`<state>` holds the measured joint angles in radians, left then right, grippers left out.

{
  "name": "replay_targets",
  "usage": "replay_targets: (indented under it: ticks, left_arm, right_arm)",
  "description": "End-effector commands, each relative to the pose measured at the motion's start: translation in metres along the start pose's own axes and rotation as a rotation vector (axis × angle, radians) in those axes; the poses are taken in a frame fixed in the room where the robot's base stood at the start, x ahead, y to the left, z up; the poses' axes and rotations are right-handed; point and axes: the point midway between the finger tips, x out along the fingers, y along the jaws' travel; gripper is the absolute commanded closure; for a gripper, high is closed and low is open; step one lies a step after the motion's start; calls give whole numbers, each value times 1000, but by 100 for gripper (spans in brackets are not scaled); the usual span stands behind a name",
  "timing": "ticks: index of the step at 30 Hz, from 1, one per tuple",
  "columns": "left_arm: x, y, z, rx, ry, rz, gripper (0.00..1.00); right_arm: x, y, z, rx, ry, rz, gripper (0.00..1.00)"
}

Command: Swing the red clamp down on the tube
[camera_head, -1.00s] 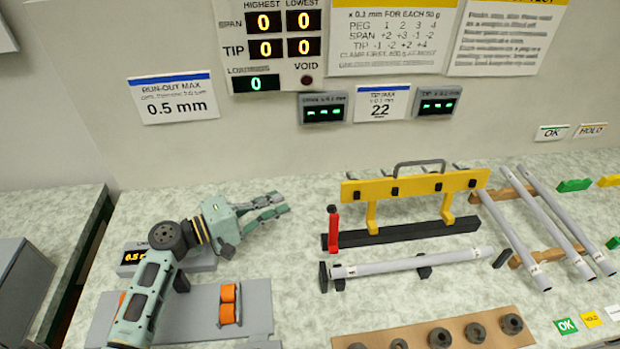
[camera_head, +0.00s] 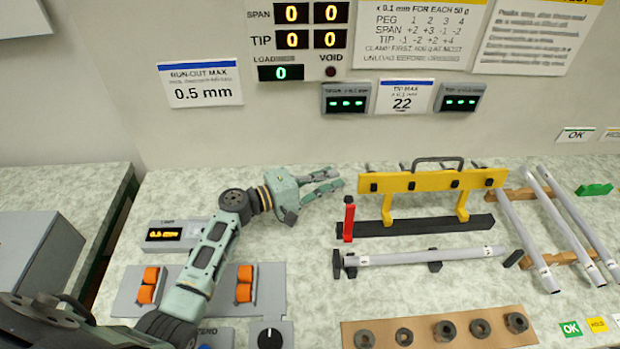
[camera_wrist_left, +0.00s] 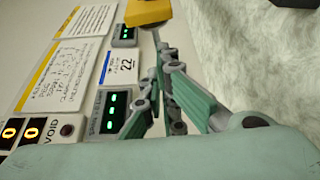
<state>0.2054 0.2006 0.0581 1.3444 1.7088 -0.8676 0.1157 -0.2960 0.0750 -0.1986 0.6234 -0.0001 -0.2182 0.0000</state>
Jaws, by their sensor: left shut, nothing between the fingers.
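The red clamp (camera_head: 349,222) stands upright at the left end of the black base bar, behind the left end of the tube. The grey tube (camera_head: 420,257) lies level on black supports in front of the bar. My left gripper (camera_head: 336,180) is shut and empty, above the bench to the upper left of the red clamp and apart from it. Its fingers also show in the left wrist view (camera_wrist_left: 150,95), where neither clamp nor tube is seen. My right gripper is not in view.
A yellow beam with a handle (camera_head: 432,181) stands behind the tube. Several loose tubes (camera_head: 572,225) lie on wooden rails at right. A brown board with several dark rings (camera_head: 445,330) lies in front. A display panel and signs are on the wall.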

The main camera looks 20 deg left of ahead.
Motion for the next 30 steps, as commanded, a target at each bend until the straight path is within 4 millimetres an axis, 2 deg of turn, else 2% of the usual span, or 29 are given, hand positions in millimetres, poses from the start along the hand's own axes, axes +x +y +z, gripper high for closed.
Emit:
replay_targets:
  ticks: [3, 10, 23, 30]
  left_arm:
    - [-5, 4, 17, -3, -1, -3, 100]
    - [-11, 1, 36, 0, -1, -1, 100]
    - [-12, -1, 38, 2, 0, 0, 100]
    - [-15, -1, 42, 45, 0, 20, 100]
  right_arm:
    - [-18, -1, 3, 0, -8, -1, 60]
    - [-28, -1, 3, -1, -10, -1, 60]
    - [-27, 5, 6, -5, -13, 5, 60]
    - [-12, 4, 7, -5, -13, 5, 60]
